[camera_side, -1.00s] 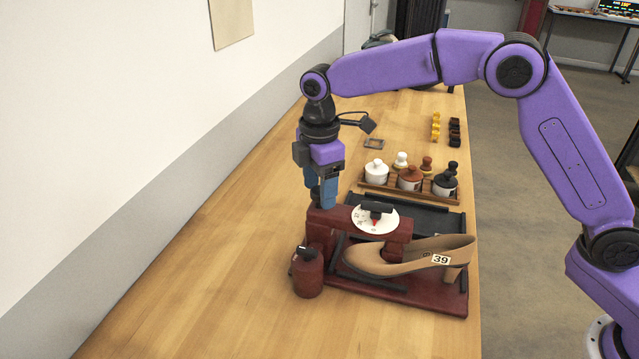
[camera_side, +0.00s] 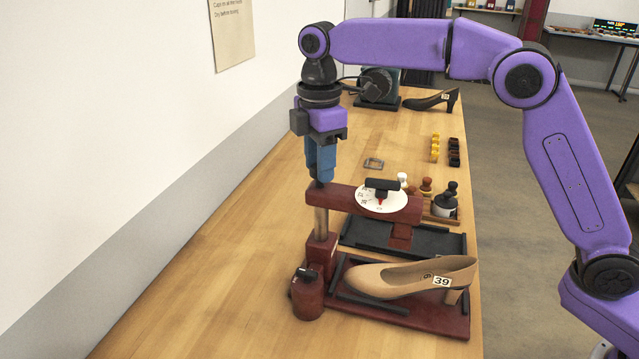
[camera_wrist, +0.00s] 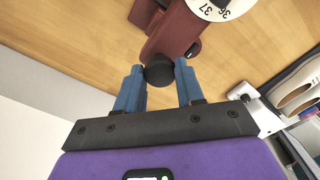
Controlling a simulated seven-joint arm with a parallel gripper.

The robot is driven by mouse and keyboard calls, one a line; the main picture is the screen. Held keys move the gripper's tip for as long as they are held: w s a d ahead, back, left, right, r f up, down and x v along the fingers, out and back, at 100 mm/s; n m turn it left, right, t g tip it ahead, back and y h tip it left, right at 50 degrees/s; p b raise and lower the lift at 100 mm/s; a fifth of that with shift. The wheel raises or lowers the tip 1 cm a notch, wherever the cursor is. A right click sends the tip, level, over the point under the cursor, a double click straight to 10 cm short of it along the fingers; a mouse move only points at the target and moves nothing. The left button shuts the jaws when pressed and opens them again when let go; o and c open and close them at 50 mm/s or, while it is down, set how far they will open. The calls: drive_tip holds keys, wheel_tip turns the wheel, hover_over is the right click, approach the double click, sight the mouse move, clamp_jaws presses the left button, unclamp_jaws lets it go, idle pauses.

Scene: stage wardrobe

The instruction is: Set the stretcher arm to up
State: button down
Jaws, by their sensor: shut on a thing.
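The stretcher arm (camera_side: 337,195) is a dark red bar with a white numbered dial (camera_side: 370,206) and a black handle on top. It stands raised and about level on a post (camera_side: 321,221), clear above the tan shoe (camera_side: 395,279) marked 39. My gripper (camera_side: 321,181) points down at the arm's left end. In the wrist view, a round black knob (camera_wrist: 160,75) at the arm's end sits between my gripper's blue fingers (camera_wrist: 160,70), which are shut on it.
A dark red pot (camera_side: 308,299) stands at the base's left front corner. Behind the stretcher are a black tray (camera_side: 440,243) and a wooden rack with jars. A black shoe (camera_side: 425,104) lies far back. The table's left side is clear.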

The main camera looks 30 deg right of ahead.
drive_tip(key=shift+r, duration=0.35)
drive_tip(key=c, duration=0.8)
unclamp_jaws()
drive_tip(key=shift+o, duration=0.5)
drive_tip(key=shift+r, duration=3.7)
